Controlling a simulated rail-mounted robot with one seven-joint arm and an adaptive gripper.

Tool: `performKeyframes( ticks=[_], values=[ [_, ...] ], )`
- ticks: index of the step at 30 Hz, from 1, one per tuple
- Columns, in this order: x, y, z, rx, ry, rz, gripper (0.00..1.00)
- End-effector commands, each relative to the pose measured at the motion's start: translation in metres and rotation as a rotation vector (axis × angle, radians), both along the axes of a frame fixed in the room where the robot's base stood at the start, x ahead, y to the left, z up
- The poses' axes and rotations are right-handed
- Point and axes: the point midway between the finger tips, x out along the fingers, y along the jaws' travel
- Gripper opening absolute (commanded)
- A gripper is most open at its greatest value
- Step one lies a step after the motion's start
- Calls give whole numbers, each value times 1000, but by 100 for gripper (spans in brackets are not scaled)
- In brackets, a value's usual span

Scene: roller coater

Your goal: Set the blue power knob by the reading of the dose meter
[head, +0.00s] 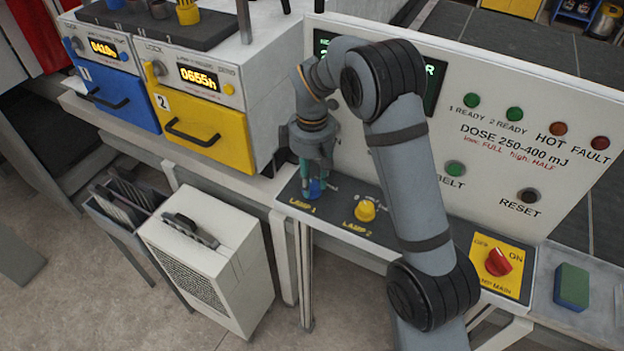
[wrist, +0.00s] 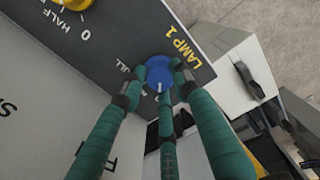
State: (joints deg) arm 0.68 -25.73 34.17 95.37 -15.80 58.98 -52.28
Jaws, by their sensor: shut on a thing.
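The blue power knob (head: 315,188) sits on the dark lamp strip above the label LAMP 1. It also shows in the wrist view (wrist: 158,70), with a small white mark on its edge. My gripper (head: 313,178) points down at this knob, its green fingers closed around it. In the wrist view my gripper (wrist: 160,90) has its fingertips against the knob's sides. The scale around the knob is partly hidden; only part of FULL shows. A dark screen with green letters (head: 435,85) is mostly behind my arm, so I cannot read it.
The white panel (head: 545,130) reads DOSE 250-400 mJ, low: FULL, high: HALF. A yellow LAMP 2 knob (head: 365,211) is right of the blue one. A red main switch (head: 498,262) and green-blue block (head: 571,287) stand farther right.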

Motion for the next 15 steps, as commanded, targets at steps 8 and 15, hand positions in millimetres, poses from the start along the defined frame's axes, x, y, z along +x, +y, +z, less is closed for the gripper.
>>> performKeyframes(
  ticks=[8, 15],
  values=[
    [0, 0, 0, 1, 0, -11, 4],
    [0, 0, -1, 0, -1, -100, 4]
  ],
)
